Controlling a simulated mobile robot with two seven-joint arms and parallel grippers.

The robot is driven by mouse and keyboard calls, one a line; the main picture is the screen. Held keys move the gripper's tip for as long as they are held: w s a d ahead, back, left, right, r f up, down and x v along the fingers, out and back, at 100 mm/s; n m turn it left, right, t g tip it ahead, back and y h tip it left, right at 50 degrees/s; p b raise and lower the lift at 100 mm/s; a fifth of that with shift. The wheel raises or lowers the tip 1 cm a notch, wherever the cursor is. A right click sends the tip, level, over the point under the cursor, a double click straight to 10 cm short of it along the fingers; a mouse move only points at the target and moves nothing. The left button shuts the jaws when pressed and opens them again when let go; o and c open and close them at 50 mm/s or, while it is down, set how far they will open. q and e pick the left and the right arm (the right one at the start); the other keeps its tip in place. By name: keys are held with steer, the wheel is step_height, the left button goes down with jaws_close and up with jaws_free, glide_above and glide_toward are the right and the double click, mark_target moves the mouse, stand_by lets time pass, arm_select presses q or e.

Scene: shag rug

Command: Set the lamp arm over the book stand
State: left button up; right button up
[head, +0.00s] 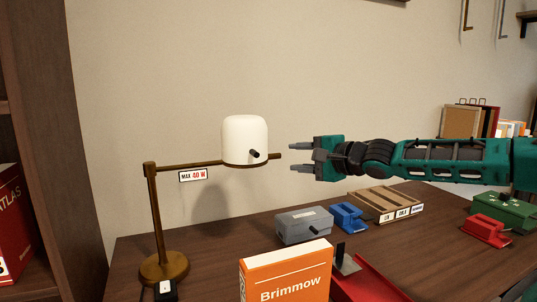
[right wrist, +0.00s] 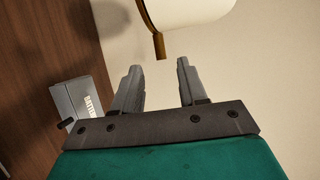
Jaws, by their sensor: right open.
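A brass lamp stands at the left of the desk, with a post (head: 157,215) on a round base. Its horizontal lamp arm (head: 200,164) reaches right, carries a white shade (head: 245,138) and ends in a bare brass tip (head: 275,156). My right gripper (head: 292,157) is open and empty, just right of that tip, fingers pointing at it. In the right wrist view the tip (right wrist: 160,48) is just ahead of the gap between the fingers (right wrist: 158,66). My left gripper is out of view.
A grey box (head: 303,226), a blue holder (head: 348,217) and a wooden tray (head: 385,204) sit on the desk below my right gripper. A red holder (head: 486,230) and green box (head: 505,211) are at right. A dark bookcase (head: 55,130) stands left of the lamp.

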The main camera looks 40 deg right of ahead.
mark_target(277, 156)
steer(key=shift+w+a+f+p, duration=0.15)
steer(key=shift+w+p, duration=0.95)
steer(key=shift+w, duration=0.1)
steer(key=w+p, duration=0.2)
steer(key=w, duration=0.1)
steer(key=w+f+p, duration=0.1)
steer(key=w+p, duration=0.1)
steer(key=w, duration=0.1)
steer(key=shift+w+a+f, duration=0.1)
steer(key=shift+a+f, duration=0.05)
steer(key=shift+a, duration=0.05)
steer(key=shift+w+a+f, duration=0.1)
steer(key=shift+w, duration=0.65)
jaws_close()
